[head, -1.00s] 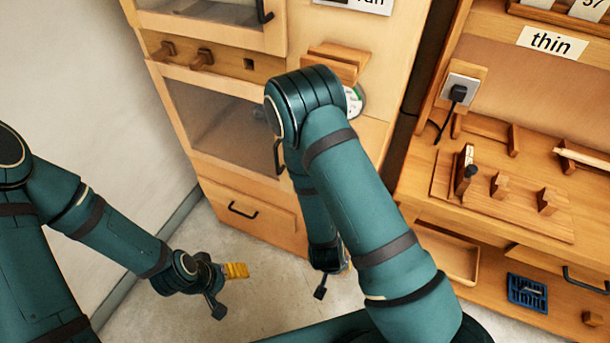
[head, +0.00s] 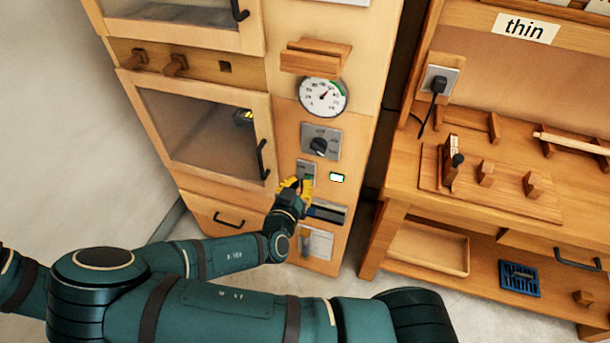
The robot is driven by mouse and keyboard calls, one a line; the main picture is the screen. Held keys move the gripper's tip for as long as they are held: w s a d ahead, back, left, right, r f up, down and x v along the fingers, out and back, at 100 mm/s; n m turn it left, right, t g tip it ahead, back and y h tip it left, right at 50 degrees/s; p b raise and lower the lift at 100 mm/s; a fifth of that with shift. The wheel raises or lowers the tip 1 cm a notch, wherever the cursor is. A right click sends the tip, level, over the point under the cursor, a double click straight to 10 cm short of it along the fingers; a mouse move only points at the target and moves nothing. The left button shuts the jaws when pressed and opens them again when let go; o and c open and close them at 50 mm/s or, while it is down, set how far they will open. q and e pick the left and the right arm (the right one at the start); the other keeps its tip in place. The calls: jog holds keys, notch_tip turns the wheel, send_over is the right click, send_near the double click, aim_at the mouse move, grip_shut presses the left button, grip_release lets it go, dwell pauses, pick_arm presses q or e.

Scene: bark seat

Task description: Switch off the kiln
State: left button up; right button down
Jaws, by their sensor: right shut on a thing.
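The kiln appears to be the tall light-wood cabinet with a glass door (head: 195,125) and a control column on its right. The column holds a round gauge (head: 322,97), a dark knob (head: 319,145) on a metal plate, a small metal switch plate (head: 306,170) and a lit green-white indicator (head: 337,177). My right gripper (head: 294,184), with yellow fingers, is at the lower part of the switch plate. It is shut on a small part there, which its fingers hide; I take it to be the switch. My left gripper is out of view.
A door handle (head: 263,160) stands out left of the controls. Below the gripper are a dark slotted panel (head: 326,211) and a pale plate (head: 317,243). A wooden workbench (head: 395,190) with a plugged socket (head: 437,84) stands at right, beyond a narrow gap.

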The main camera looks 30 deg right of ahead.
aim_at(314, 157)
jog(key=x, duration=1)
jog(key=shift+d+f+b, duration=0.1)
jog(key=shift+b, duration=0.25)
jog(key=shift+s+a+f+b, duration=0.15)
jog(key=shift+s+a+f, duration=0.1)
jog(key=shift+f, duration=0.3)
jog(key=shift+s+a+f+b, duration=0.15)
jog(key=shift+a+f, duration=0.1)
jog(key=shift+f, duration=0.3)
jog(key=shift+s+a+f, duration=0.1)
jog(key=shift+s+f, duration=0.05)
jog(key=shift+f, duration=0.2)
jog(key=shift+s+a+f, duration=0.1)
jog(key=shift+a+f, duration=0.05)
jog(key=shift+f, duration=0.15)
